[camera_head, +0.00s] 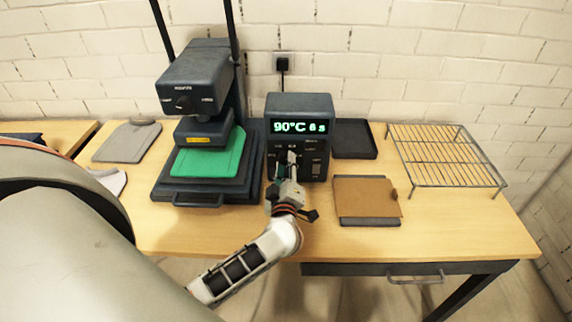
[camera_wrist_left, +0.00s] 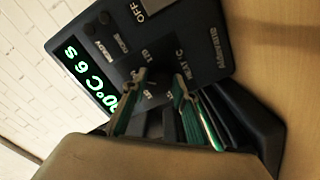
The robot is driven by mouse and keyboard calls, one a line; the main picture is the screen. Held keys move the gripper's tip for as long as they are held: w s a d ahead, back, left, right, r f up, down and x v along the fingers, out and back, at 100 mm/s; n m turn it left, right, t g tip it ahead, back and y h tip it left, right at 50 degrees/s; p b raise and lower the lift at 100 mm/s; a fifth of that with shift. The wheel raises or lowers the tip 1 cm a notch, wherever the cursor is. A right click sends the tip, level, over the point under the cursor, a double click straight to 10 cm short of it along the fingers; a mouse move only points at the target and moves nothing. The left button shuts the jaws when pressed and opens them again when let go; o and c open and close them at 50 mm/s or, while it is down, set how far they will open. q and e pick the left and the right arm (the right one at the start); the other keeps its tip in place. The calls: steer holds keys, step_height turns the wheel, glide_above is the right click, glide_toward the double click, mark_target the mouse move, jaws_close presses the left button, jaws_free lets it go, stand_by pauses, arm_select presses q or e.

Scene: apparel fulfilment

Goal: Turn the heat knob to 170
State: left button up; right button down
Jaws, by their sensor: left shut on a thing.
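The dark control box (camera_head: 300,105) stands on the table beside the heat press. Its green display (camera_head: 299,127) reads 90°C 6 s, and the same display shows tilted in the left wrist view (camera_wrist_left: 90,75). My left gripper (camera_head: 287,162) is at the lower front panel of the box, shut on the heat knob. In the left wrist view its two fingertips (camera_wrist_left: 160,86) reach the printed panel (camera_wrist_left: 200,40) on either side of the knob. The knob is mostly hidden by the fingers, so its pointer cannot be read. My right gripper is not in view.
The heat press (camera_head: 195,80) stands left of the box, with a green cloth (camera_head: 208,155) on its bed. A brown board (camera_head: 365,197), a dark tray (camera_head: 352,140) and a wire rack (camera_head: 445,158) lie to the right. A grey garment (camera_head: 128,142) lies far left.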

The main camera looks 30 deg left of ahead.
arm_select(q)
steer(key=m, duration=0.4)
steer(key=shift+f+m, duration=0.1)
steer(key=shift+m, duration=0.2)
steer(key=m, duration=0.5)
steer(key=shift+s+a, duration=0.1)
steer(key=shift+m, duration=0.3)
steer(key=o, duration=1.1)
steer(key=v, duration=1.2)
steer(key=shift+a, duration=0.1)
